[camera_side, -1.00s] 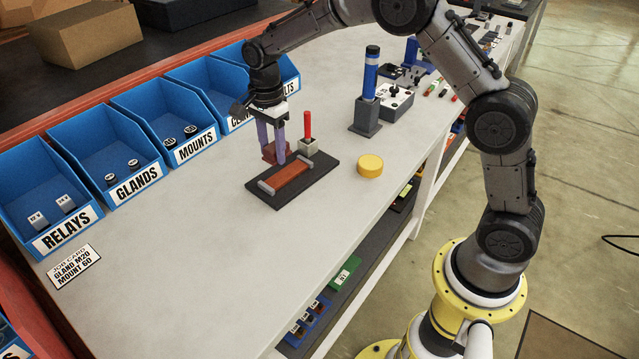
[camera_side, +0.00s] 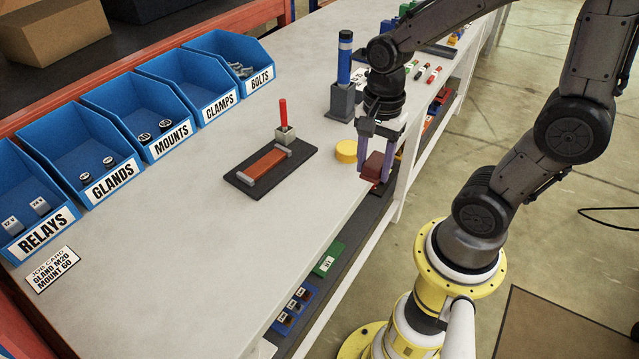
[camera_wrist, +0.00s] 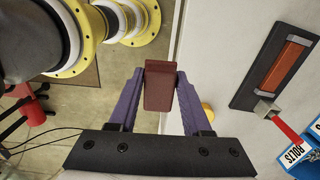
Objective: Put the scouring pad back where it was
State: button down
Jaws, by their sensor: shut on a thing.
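My gripper (camera_side: 374,160) is shut on a dark red-brown block, the scouring pad (camera_side: 372,167). It holds the pad by the front edge of the bench, to the right of the yellow disc. In the wrist view the pad (camera_wrist: 159,86) sits between the two purple fingers of my gripper (camera_wrist: 158,90). I cannot tell exactly how high it is above the bench top. A black board (camera_side: 240,184) with an orange-brown strip between grey end blocks lies on the bench to the left of my gripper.
A red-handled tool (camera_side: 283,112) stands in a grey block at the board's back end. A yellow disc (camera_side: 346,151) and a blue cylinder in a grey holder (camera_side: 341,103) are near my gripper. Labelled blue bins (camera_side: 120,170) line the back. Open bench (camera_side: 190,250) lies in front.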

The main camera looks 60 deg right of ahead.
jog(key=shift+w+d+r, duration=0.15)
jog(key=shift+w, duration=0.2)
jog(key=w+d+f, duration=0.1)
jog(key=w+f, duration=0.3)
jog(key=w, duration=0.4)
send_over(317, 188)
jog(key=f, duration=0.5)
jog(key=shift+s+f, duration=0.2)
jog(key=shift+w+f, duration=0.15)
jog(key=shift+f, duration=0.75)
jog(key=shift+w+f, duration=0.1)
jog(key=shift+f, duration=0.75)
jog(key=shift+c, duration=1.7)
grip_release()
jog(key=shift+f, duration=0.15)
